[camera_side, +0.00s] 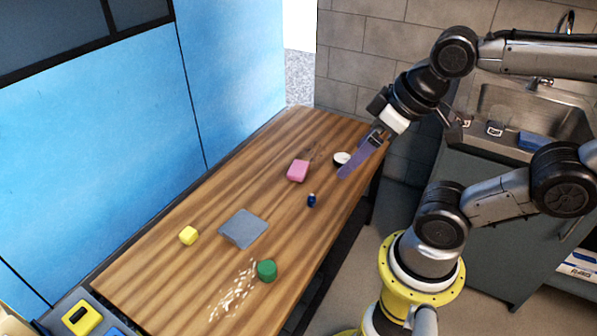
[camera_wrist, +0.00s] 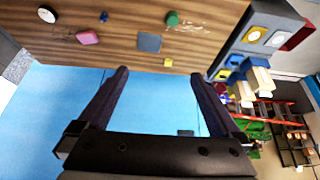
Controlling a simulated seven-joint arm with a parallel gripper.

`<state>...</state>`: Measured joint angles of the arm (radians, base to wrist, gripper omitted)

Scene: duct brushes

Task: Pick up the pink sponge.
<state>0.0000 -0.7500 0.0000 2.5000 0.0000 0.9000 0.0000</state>
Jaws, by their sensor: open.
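The pink sponge (camera_side: 297,171) lies on the wooden table, a small block towards the far end in the side view. In the wrist view the pink sponge (camera_wrist: 87,37) shows at upper left, beyond the fingertips and clear of them. My gripper (camera_side: 344,174) is above the table's right edge in the side view, to the right of the sponge and apart from it. In the wrist view the two dark purple fingers of my gripper (camera_wrist: 160,73) are spread wide with nothing between them.
A dark blue can (camera_side: 311,200) and a white round item (camera_side: 341,159) are near the sponge. A grey cloth (camera_side: 243,228), yellow block (camera_side: 188,236), green item (camera_side: 266,270) and scattered pale bits (camera_side: 233,293) lie nearer. A blue wall (camera_side: 90,150) borders the table's left side.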

